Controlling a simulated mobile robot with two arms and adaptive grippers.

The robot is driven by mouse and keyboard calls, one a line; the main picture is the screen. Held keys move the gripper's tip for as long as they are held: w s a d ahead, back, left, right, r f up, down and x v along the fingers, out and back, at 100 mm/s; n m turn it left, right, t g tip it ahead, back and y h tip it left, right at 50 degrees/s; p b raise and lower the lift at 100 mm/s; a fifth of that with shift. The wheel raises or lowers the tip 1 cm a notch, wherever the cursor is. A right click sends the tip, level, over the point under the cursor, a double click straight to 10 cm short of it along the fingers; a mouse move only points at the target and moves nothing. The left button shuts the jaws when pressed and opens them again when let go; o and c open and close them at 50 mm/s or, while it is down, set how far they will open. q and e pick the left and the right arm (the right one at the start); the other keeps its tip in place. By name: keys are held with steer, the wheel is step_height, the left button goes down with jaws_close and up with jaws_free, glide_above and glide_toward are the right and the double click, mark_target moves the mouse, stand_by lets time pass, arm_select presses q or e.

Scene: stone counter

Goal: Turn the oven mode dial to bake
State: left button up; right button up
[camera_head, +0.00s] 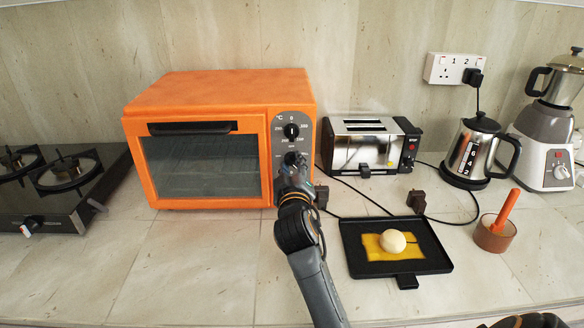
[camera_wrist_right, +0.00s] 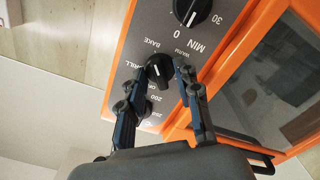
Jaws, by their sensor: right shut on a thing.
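The orange toaster oven (camera_head: 203,90) stands on the counter with its door shut and a grey control panel on its right side. The black mode dial (camera_wrist_right: 158,70) shows in the right wrist view, among printed labels including BAKE, WARM and GRILL. My right gripper (camera_wrist_right: 158,76) is shut on this dial, one finger on each side. Which label the dial's mark points at is hard to tell. In the head view my right gripper (camera_head: 293,165) is in front of the panel and partly covers the dial.
The temperature knob (camera_head: 291,131) sits above the mode dial; the timer knob (camera_wrist_right: 192,10) is close to my fingers. A toaster (camera_head: 362,145), kettle (camera_head: 470,150) and black tray (camera_head: 440,262) stand to the right. A gas hob (camera_head: 50,215) is at left. The front-left counter is clear.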

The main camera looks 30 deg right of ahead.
stand_by(0.5)
steer(key=o, duration=1.2)
steer(key=shift+c, duration=0.2)
steer(key=v, duration=0.7)
steer(key=shift+a, duration=0.15)
steer(key=shift+s, duration=0.15)
